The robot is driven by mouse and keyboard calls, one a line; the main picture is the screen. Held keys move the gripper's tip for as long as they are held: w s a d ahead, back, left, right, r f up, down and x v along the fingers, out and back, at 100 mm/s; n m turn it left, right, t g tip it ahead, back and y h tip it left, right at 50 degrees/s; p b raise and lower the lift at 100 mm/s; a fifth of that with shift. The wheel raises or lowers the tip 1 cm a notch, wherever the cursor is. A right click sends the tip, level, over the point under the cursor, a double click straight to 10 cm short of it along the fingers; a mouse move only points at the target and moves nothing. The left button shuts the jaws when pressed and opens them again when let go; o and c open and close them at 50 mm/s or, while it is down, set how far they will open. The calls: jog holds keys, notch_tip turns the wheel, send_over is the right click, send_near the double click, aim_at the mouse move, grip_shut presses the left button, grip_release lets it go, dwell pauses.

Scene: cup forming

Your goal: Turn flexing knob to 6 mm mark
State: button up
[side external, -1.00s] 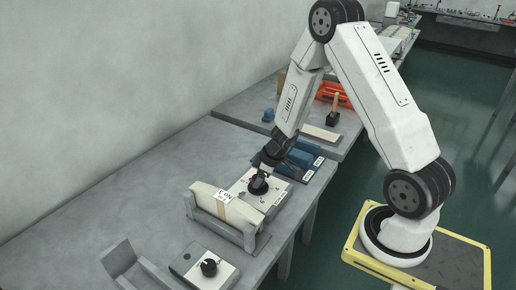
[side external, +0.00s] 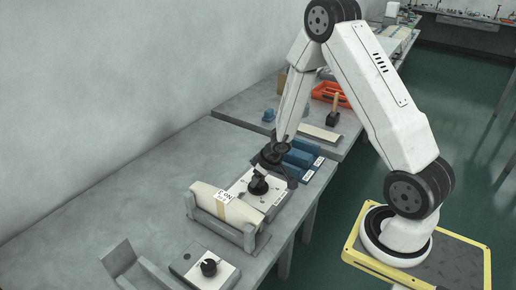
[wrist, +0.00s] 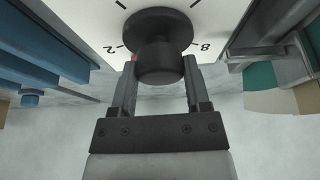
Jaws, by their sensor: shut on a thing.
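The black knob (wrist: 160,58) stands on a white dial plate (wrist: 95,12) in the wrist view. My gripper (wrist: 161,68) is shut on the knob, one finger on each side. The numbers 2 and 8 show on the plate, left and right of the knob. A small red mark shows by the left finger, on the side of the 2. The knob's exact setting cannot be told. In the side external view, the knob (side external: 258,186) sits on its light panel box, with my gripper (side external: 262,172) tilted over it.
A cream roll (side external: 208,198) with a labelled strap lies in a grey cradle beside the panel. A second knob box (side external: 190,262) stands nearer the front. Blue blocks (side external: 303,155) lie close behind my gripper. The table's left part is clear.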

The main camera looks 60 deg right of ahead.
jog(key=shift+m+h, duration=0.4)
jog(key=shift+m, duration=0.6)
jog(key=o, duration=1.3)
jog(key=shift+d+n+y, duration=0.1)
jog(key=shift+n+y, duration=0.5)
jog(key=shift+n, duration=0.9)
jog(key=shift+n+y, duration=0.6)
jog(key=shift+n, duration=0.9)
jog(key=shift+w+n+g+y, duration=0.1)
jog(key=shift+n+g+y, duration=0.2)
jog(key=shift+n, duration=0.8)
jog(key=shift+n+g+y, duration=0.2)
jog(key=shift+n+y, duration=0.2)
jog(key=shift+n, duration=0.7)
jog(key=shift+d+r, duration=0.1)
jog(key=shift+r, duration=0.05)
jog(key=v, duration=0.8)
jog(key=shift+s+a+r+m+g+h, duration=0.15)
jog(key=shift+s+a+r+m+h, duration=0.35)
jog(key=shift+s+a+r+m, duration=1.4)
jog(key=shift+s+a+r+m+g+h, duration=0.1)
jog(key=shift+s+a+r+m+h, duration=0.65)
jog(key=shift+a, duration=2.35)
jog(key=shift+s+a+r+m+g+h, duration=0.2)
jog(key=shift+s+a+r+m, duration=0.45)
jog(key=shift+s+a+m, duration=1.5)
